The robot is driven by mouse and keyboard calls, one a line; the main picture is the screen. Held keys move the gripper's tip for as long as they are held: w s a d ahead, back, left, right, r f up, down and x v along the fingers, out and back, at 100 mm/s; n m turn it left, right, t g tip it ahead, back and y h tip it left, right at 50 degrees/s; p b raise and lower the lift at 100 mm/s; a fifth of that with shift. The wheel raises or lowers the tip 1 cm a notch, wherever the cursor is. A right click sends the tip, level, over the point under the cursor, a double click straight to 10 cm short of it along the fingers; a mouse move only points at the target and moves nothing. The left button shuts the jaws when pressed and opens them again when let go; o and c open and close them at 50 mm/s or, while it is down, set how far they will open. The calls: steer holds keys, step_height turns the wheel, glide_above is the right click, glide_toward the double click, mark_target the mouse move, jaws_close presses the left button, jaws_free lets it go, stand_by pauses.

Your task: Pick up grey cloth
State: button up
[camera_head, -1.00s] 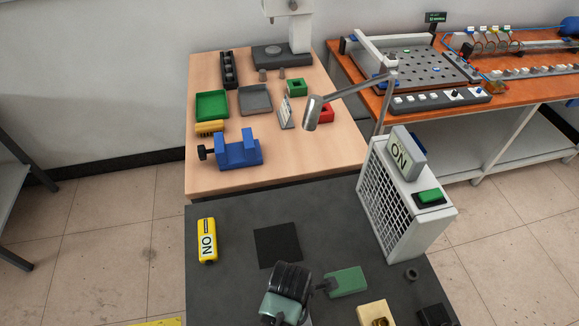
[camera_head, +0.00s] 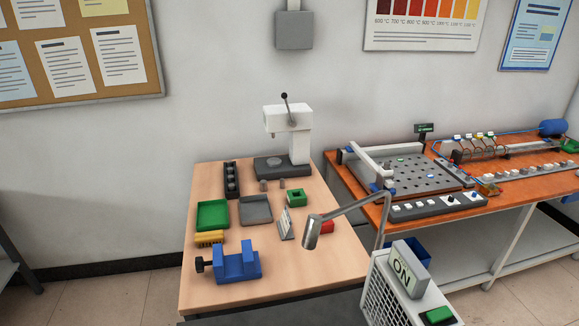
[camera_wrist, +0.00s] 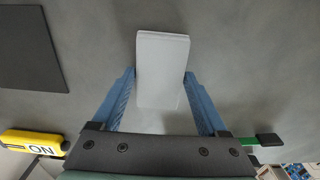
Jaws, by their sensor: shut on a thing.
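The grey cloth (camera_wrist: 161,65) shows in the wrist view as a light grey, folded rectangular stack. It sits between the two blue fingers of my gripper (camera_wrist: 160,74). The fingers are shut on its long sides, and its far end sticks out past the fingertips. Its near end reaches toward the gripper body. Whether it touches the dark grey tabletop under it cannot be told. The cloth and my gripper are both out of the head view.
In the wrist view, a black square mat (camera_wrist: 28,50) lies upper left and a yellow labelled block (camera_wrist: 32,141) lower left.

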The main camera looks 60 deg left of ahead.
step_height(320, 180, up, 10)
stand_by(0.6)
